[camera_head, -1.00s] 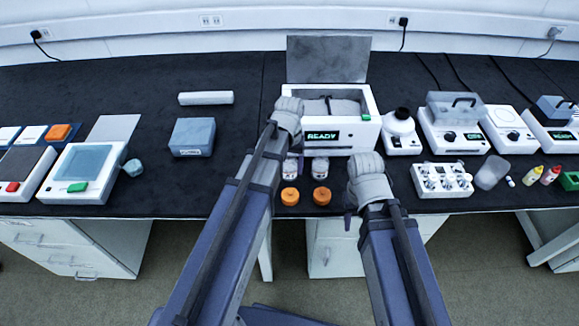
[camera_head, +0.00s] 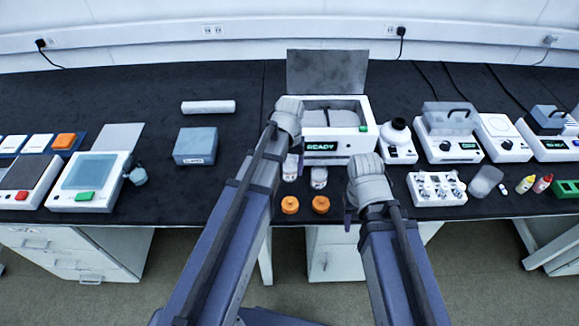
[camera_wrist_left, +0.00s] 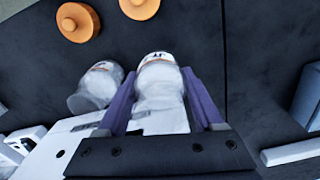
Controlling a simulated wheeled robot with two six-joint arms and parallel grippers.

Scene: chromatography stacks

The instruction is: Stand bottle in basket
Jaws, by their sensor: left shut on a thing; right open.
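In the left wrist view the bottle (camera_wrist_left: 160,82) sits between the two purple fingers. It stands slightly higher than a second, similar bottle (camera_head: 319,178) on the bench to its right, which also shows in the wrist view (camera_wrist_left: 95,88). The grey basket (camera_head: 332,117) seems to lie inside the open bath (camera_head: 350,148); my left wrist hides its left part. My right gripper (camera_head: 362,178) is open, right of the bottles; its fingers are mostly hidden.
Two orange caps (camera_head: 290,205) lie near the bench's front edge. The bath's raised lid (camera_head: 326,72) stands behind it.

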